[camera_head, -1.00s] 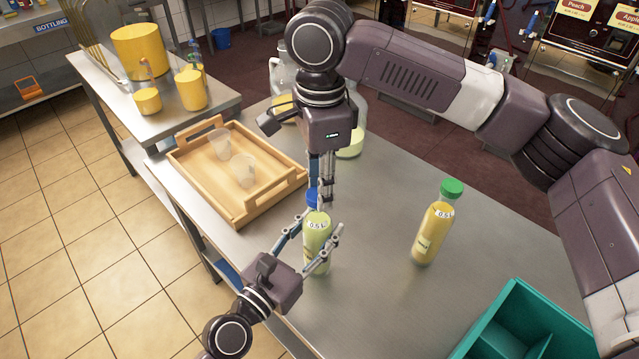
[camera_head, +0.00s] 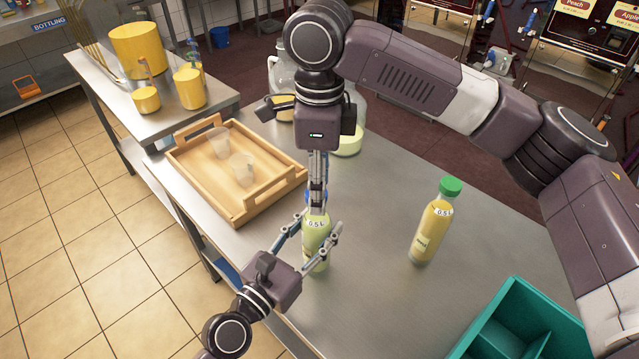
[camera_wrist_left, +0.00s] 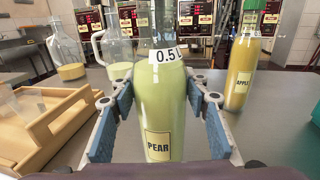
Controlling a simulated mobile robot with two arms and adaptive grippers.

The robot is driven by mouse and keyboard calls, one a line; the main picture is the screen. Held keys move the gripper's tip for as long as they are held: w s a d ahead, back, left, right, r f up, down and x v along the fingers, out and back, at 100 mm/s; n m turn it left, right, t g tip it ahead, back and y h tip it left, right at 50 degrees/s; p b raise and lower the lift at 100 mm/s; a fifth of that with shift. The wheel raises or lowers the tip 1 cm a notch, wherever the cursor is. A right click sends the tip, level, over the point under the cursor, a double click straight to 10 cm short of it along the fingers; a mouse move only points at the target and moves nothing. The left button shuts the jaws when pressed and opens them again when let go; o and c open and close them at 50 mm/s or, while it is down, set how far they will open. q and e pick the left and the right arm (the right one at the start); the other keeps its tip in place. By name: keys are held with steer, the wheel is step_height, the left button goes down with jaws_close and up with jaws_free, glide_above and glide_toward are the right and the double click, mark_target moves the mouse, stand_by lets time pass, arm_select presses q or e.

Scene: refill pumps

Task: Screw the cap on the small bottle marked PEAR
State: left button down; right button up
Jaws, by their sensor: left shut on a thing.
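The small bottle marked PEAR (camera_wrist_left: 160,115) stands upright on the steel table, filled with pale green liquid and labelled 0.5 L. In the head view this bottle (camera_head: 316,232) is between the fingers of my left gripper (camera_head: 308,240). The left gripper also shows in the left wrist view (camera_wrist_left: 158,100), shut on the bottle's body from both sides. My right gripper (camera_head: 317,200) points straight down over the bottle's top. Its fingers are at the blue cap (camera_head: 308,196) and mostly hide it. I cannot tell whether they grip it or how the cap sits on the neck.
A bottle marked APPLE (camera_head: 432,232) with a green cap stands to the right. A wooden tray (camera_head: 250,208) with two clear cups is at the left, large jugs (camera_head: 350,140) behind. A teal crate (camera_head: 490,325) is at the front right. The table between the bottles is clear.

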steer(key=shift+r, duration=2.25)
